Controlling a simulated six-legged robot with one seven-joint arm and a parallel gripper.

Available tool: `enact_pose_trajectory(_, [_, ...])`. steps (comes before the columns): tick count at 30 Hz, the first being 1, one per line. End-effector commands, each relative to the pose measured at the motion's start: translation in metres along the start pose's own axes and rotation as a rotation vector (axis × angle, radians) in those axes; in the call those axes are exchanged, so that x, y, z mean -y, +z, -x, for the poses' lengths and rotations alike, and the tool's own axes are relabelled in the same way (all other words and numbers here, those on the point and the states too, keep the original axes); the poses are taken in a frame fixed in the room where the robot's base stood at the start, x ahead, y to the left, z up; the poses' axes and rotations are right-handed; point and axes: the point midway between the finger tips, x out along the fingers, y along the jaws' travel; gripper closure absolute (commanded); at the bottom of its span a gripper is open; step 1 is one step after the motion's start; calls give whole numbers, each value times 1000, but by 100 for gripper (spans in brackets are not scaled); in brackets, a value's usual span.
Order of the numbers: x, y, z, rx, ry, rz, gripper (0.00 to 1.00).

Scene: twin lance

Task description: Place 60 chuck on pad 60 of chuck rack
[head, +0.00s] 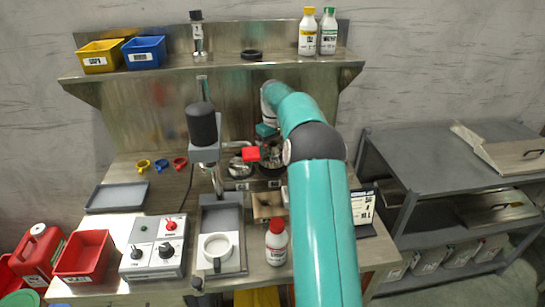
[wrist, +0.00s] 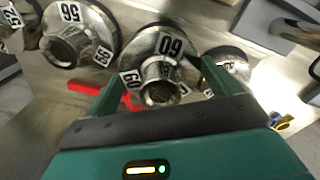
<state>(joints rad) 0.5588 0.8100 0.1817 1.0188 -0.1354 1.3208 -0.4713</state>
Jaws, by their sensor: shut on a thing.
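The 60 chuck (wrist: 160,68) is a metal, stepped round piece with a white "60" label on its wide flange. It sits between the two green fingers of my gripper (wrist: 165,88), which is shut on it. A smaller "60" tag (wrist: 131,79) shows beside the chuck on the chuck rack. I cannot tell whether the chuck touches the pad. A similar chuck (wrist: 75,38) marked "56" stands to the left, with its own "56" tag (wrist: 103,56).
Another metal chuck (wrist: 228,68) is close to the right finger. A shelf (head: 220,65) is behind.

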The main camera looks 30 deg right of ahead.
Motion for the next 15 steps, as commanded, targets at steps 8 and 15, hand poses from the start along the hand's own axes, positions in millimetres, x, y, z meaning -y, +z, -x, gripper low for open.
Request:
enact_pose_trajectory(8, [0, -2, -32, 0, 0, 0, 81])
enact_pose_trajectory(15, [0, -4, -34, 2, -1, 1, 0])
